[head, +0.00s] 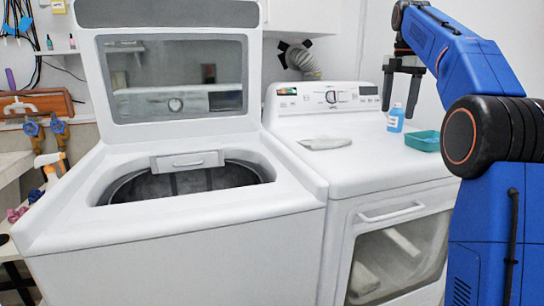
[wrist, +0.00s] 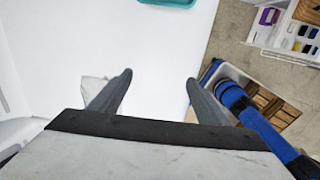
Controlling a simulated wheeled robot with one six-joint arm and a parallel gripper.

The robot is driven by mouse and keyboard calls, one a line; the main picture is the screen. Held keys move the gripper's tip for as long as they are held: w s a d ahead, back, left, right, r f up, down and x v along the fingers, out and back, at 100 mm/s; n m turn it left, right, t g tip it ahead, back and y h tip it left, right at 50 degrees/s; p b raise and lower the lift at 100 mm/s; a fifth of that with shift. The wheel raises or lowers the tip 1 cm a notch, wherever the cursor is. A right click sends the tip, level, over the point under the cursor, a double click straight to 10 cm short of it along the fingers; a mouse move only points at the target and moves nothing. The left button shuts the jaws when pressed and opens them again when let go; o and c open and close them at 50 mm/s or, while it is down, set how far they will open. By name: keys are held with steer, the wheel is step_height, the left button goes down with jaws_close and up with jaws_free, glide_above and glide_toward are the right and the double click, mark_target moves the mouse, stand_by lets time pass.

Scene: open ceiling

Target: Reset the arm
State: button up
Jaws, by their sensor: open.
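My gripper (head: 401,92) hangs at the upper right of the head view, above the top of the white dryer (head: 390,158). In the wrist view the two dark fingers of my gripper (wrist: 158,100) are spread wide with nothing between them. My blue arm is raised and bent at the right of the head view. The dryer's white top lies below the fingers in the wrist view.
The washer (head: 170,250) at left has its lid (head: 175,130) up. On the dryer are a folded cloth (head: 325,143), a blue bottle (head: 396,119) and a green tray (head: 422,141). Shelving with bins (wrist: 290,40) stands beyond the dryer's edge in the wrist view.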

steer(key=s+a+f+m+t, duration=0.1)
steer(key=s+a+f+m, duration=0.2)
steer(key=s, duration=0.4)
steer(key=s+a+f+m, duration=0.2)
steer(key=s+f+m, duration=0.25)
steer(key=s, duration=0.35)
steer(key=s+a+f+m+t, duration=0.1)
steer(key=s+a+f+m, duration=0.1)
steer(key=s+m, duration=0.35)
steer(key=s+a+f+m+t, duration=0.2)
steer(key=s+f+m, duration=0.6)
steer(key=s+f, duration=1.5)
step_height(320, 180, down, 2)
steer(key=shift+a+f+m, duration=0.1)
steer(key=shift+a+m, duration=0.3)
